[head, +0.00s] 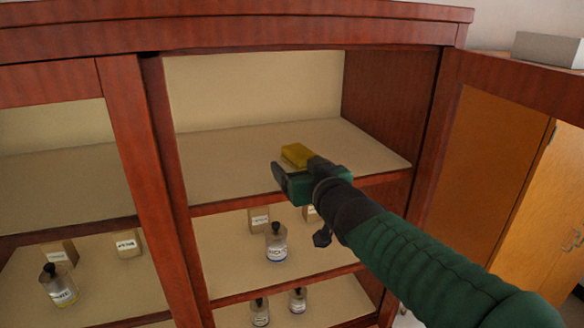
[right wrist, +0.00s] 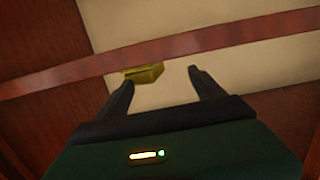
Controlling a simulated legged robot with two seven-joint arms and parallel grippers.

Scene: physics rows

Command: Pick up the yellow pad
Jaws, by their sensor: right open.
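The yellow pad (head: 297,154) lies on the upper shelf of the cabinet, near its front edge, in the head view. My right gripper (head: 283,178) is at the front edge of that shelf, just in front of the pad, and hides part of it. In the right wrist view the pad (right wrist: 146,73) shows beyond the shelf's front edge, toward the left finger. The fingers of the right gripper (right wrist: 160,75) are apart with nothing between them. My left gripper is not in view.
The red-brown shelf edge (right wrist: 220,38) crosses the right wrist view near the fingertips. Lower shelves hold bottles (head: 276,242) and small labelled boxes (head: 259,219). An open cabinet door (head: 495,150) stands at the right. The upper shelf (head: 225,160) is otherwise bare.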

